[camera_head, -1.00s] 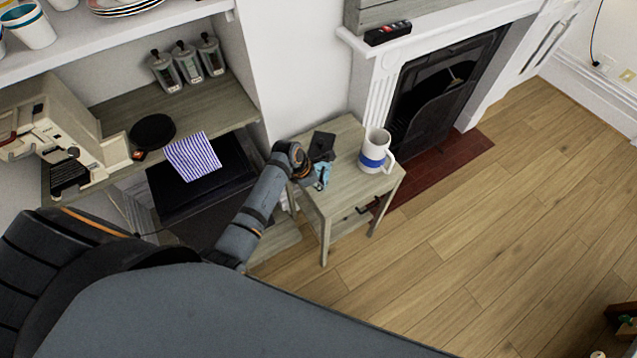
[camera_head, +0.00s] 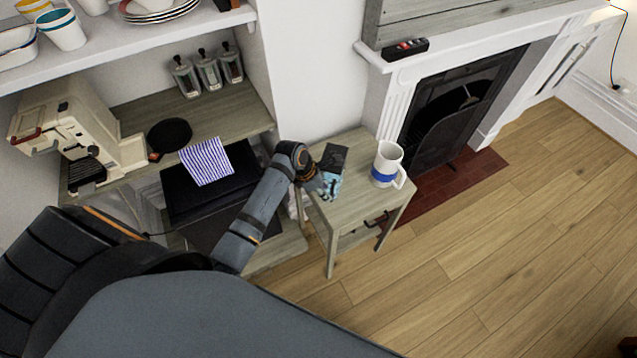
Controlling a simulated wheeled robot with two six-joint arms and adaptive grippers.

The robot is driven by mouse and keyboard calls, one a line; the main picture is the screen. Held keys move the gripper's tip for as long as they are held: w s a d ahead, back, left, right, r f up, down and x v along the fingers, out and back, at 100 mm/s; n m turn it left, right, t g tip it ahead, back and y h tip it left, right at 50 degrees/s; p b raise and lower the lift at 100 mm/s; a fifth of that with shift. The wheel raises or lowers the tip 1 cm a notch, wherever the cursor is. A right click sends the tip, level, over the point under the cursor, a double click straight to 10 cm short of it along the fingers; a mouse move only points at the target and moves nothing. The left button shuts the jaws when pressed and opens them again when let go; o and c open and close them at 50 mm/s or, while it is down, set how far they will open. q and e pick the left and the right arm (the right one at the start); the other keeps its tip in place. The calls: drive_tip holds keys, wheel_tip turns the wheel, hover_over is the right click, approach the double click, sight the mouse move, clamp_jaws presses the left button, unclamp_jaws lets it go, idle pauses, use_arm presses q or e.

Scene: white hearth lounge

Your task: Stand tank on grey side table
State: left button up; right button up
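The grey side table (camera_head: 350,209) stands in the middle of the view, beside the fireplace. A white mug-like vessel with a blue band and a handle (camera_head: 387,164) stands upright on its right part. I see nothing that I can surely name as the tank. My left gripper (camera_head: 327,184) is over the table's left part, mostly hidden behind its own wrist and dark against a flat dark and light-blue item (camera_head: 335,158). I cannot tell whether its fingers are open or hold anything. My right gripper is not in view.
A shelf on the left holds a cream coffee machine (camera_head: 75,125), a round black item (camera_head: 170,134) and several canisters (camera_head: 207,72). A striped cloth (camera_head: 206,161) lies on a black box below. The wooden floor (camera_head: 480,260) at right is clear.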

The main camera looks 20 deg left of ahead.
use_arm(q)
drive_tip(key=v, duration=0.7)
drive_tip(key=shift+r, duration=0.15)
drive_tip(key=shift+s, duration=0.1)
drive_tip(key=s+a+f+m+y, duration=0.15)
drive_tip(key=s+f+m, duration=0.25)
drive_tip(key=f, duration=0.5)
drive_tip(key=s+a+f+m+g+y, duration=0.1)
drive_tip(key=s+a+f+m, duration=0.25)
drive_tip(key=f, duration=0.65)
drive_tip(key=s+a+f+m+y, duration=0.1)
drive_tip(key=s+a+f+m, duration=0.1)
drive_tip(key=s+f+m, duration=1.1)
drive_tip(key=s+f, duration=0.1)
drive_tip(key=s, duration=0.4)
drive_tip(key=s+f+m, duration=0.6)
drive_tip(key=s+f, duration=0.2)
drive_tip(key=s, duration=0.4)
drive_tip(key=shift+g+y, duration=0.35)
drive_tip(key=shift+g, duration=0.05)
drive_tip(key=shift+w, duration=0.1)
